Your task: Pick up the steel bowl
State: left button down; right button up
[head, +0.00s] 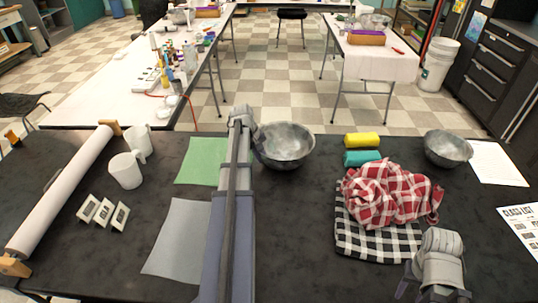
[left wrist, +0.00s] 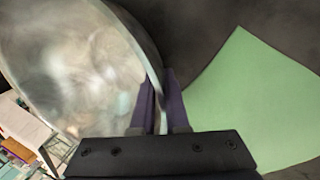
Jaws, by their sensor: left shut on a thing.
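A steel bowl (head: 284,150) is at the middle of the black table, close to its far edge. My left gripper (left wrist: 162,85) is shut on the near rim of this bowl (left wrist: 70,60) in the left wrist view, one finger on each side of the wall. In the head view my left arm reaches up the table to the bowl's left side, and its fingertips are hard to see there. A second steel bowl (head: 447,150) stands at the right. My right gripper (head: 437,270) is low at the right, its fingers not clear.
A green sheet (head: 203,158) and a grey sheet (head: 178,240) lie left of the bowl. Yellow (head: 362,140) and teal (head: 360,158) rolled cloths and a red checked cloth (head: 385,195) lie to its right. White mugs (head: 126,171) and a paper roll (head: 65,190) are at left.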

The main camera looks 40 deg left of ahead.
pick_arm(q)
notch_tip(320, 180, up, 10)
jog(key=p, duration=0.9)
jog(key=shift+p, duration=0.4)
